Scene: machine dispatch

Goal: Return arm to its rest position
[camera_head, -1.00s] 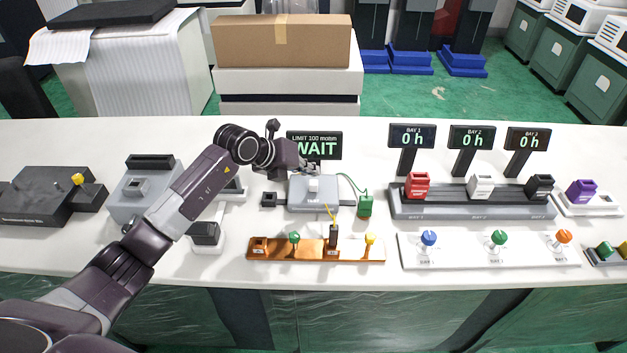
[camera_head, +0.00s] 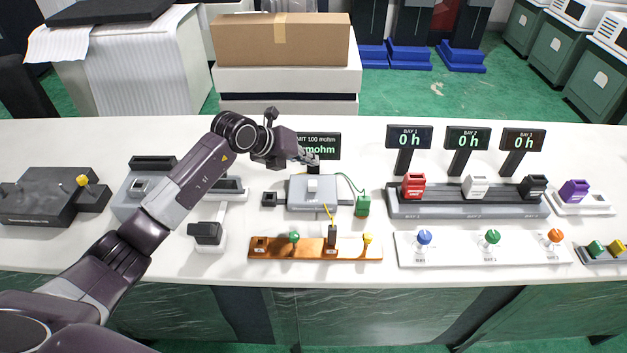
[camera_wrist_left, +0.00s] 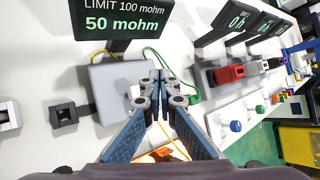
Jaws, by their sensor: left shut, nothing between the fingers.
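My left arm (camera_head: 185,185) reaches in from the left over the white bench. My left gripper (camera_head: 312,162) is shut and empty, above the back of the grey tester (camera_head: 314,204) and in front of its display (camera_head: 322,142). In the left wrist view the shut fingertips (camera_wrist_left: 158,82) show over the grey tester plate (camera_wrist_left: 115,85). There the display (camera_wrist_left: 120,20) reads "LIMIT 100 mohm" and "50 mohm". In the head view the arm hides part of that display. My right gripper is not in view.
An orange-brown rack (camera_head: 280,253) with a green knob, a yellow knob and a black plug stands in front of the tester. A grey dock (camera_head: 460,212) holds red, white and black blocks below three bay displays. A white switch panel (camera_head: 455,255) is in front.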

